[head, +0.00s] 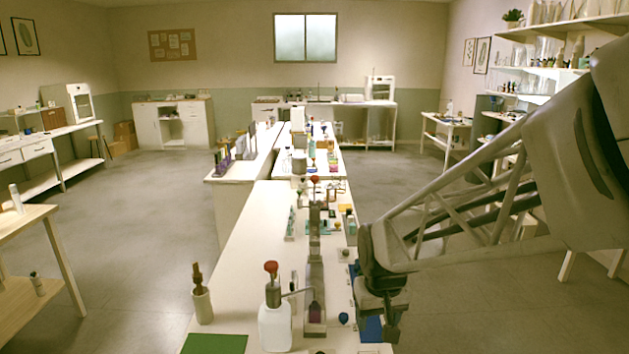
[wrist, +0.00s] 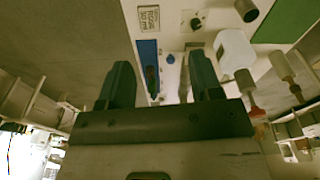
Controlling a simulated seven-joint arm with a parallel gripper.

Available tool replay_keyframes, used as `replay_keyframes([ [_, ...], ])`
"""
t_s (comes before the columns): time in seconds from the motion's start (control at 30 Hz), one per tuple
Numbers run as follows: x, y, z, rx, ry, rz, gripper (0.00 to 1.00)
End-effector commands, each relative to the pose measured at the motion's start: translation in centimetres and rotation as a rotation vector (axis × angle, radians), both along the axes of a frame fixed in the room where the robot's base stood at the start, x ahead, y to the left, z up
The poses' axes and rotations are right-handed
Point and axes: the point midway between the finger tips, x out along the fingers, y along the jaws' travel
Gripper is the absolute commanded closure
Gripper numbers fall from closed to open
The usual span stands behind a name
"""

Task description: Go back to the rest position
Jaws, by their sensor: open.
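My gripper (head: 382,312) hangs over the right edge of the long white bench (head: 245,290) in the head view. In the wrist view its two dark fingers (wrist: 160,78) stand wide apart with nothing held between them. Below and beyond it lies a blue tray or mat (head: 371,330), which also shows in the wrist view (wrist: 146,50). A slim dark item (wrist: 152,82) lies along that blue strip, seen between the fingers; I cannot tell whether it is a bottle. My arm reaches in from the right.
A white bottle with a red top (head: 275,325), a grey stand with a purple bottle (head: 315,300) and a small blue ball (head: 343,318) stand left of my gripper. A green mat (head: 214,344) and a white cup (head: 202,306) are farther left. Open floor lies right of the bench.

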Motion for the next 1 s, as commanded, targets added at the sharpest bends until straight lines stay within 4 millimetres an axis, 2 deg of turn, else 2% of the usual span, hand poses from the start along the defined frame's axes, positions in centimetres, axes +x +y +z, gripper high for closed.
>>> replay_keyframes([
  [0.1,-2.4,-1.1,1.8,0.002,-0.018,-0.021,0.41],
  [0.5,-10.4,-4.0,5.8,0.006,-0.066,-0.095,0.41],
  [0.8,-16.1,-5.5,7.3,0.008,-0.098,-0.144,0.41],
  [1.0,-18.1,-6.0,7.7,0.009,-0.110,-0.162,0.41],
])
